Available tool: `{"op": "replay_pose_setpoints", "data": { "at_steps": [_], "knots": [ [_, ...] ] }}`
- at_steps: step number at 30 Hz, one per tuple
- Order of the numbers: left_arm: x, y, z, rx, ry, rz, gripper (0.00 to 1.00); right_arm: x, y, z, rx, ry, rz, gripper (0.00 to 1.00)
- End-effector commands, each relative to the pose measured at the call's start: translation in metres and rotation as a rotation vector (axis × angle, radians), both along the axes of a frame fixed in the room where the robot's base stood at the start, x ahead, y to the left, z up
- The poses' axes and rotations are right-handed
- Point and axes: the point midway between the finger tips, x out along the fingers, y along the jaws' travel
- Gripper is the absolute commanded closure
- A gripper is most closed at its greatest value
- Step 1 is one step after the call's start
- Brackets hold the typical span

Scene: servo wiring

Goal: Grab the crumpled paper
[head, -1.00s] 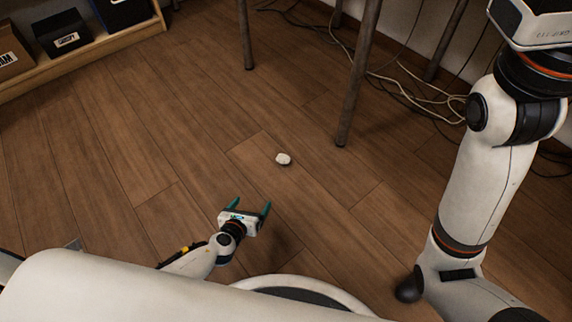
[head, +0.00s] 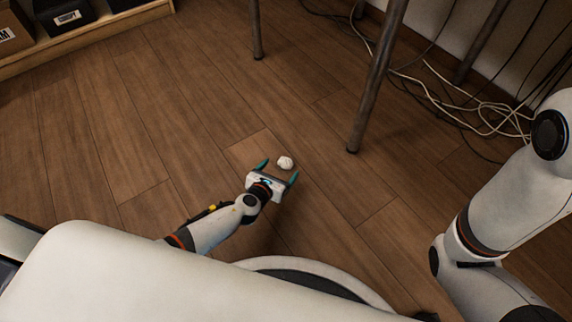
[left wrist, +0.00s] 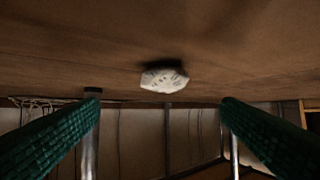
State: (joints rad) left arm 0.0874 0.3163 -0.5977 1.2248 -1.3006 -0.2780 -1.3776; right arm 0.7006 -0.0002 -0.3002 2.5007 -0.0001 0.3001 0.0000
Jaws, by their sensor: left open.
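The crumpled paper (head: 285,163) is a small white ball on the wooden floor. My left gripper (head: 277,170) is open, low over the floor, with its green fingers pointing at the paper. In the head view the paper shows at the gap between the fingertips, slightly beyond them. In the left wrist view the paper (left wrist: 164,80) lies near the middle, between the two spread green fingers (left wrist: 160,110) and touched by neither. My right arm is at the right of the head view, but its gripper is out of the picture.
A dark table leg (head: 375,85) stands beyond the paper to the right, and another leg (head: 256,30) stands farther back. Pale and dark cables (head: 465,108) lie tangled by the wall. A wooden shelf (head: 100,29) with boxes is at the far left. Floor left of the paper is clear.

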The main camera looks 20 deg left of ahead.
Motion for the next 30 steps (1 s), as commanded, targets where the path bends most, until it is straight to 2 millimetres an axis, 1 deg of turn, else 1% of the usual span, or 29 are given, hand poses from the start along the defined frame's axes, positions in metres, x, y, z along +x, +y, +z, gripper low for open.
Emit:
{"op": "replay_pose_setpoints", "data": {
  "at_steps": [6,10,13,19,20,21,28,30],
  "knots": [
    [0.027,0.001,-0.017,0.000,-0.003,0.001,0.13,0.000,0.000,-0.024,0.000,0.000,0.000,0.60],
    [0.042,-0.001,-0.021,0.000,-0.002,0.000,0.13,0.000,0.000,-0.032,-0.001,0.000,0.000,0.60],
    [0.047,-0.002,-0.022,-0.001,-0.001,-0.001,0.13,0.000,0.000,-0.033,-0.001,0.000,0.000,0.60],
    [0.047,-0.002,-0.021,0.000,0.000,-0.001,0.13,0.000,0.000,-0.032,-0.001,0.000,0.000,0.60],
    [0.047,-0.002,-0.021,0.000,0.000,-0.001,0.14,0.000,0.000,-0.032,-0.001,0.000,0.000,0.60],
    [0.047,-0.002,-0.021,0.000,0.000,-0.001,0.21,0.000,0.000,-0.032,-0.001,0.000,0.000,0.60],
    [0.047,-0.002,-0.021,0.000,0.000,0.000,0.59,0.000,0.000,-0.032,-0.001,0.000,0.000,0.60],
    [0.047,-0.002,-0.021,0.000,0.000,0.000,0.60,0.000,0.000,-0.032,-0.001,0.000,0.000,0.60]
  ]
}}
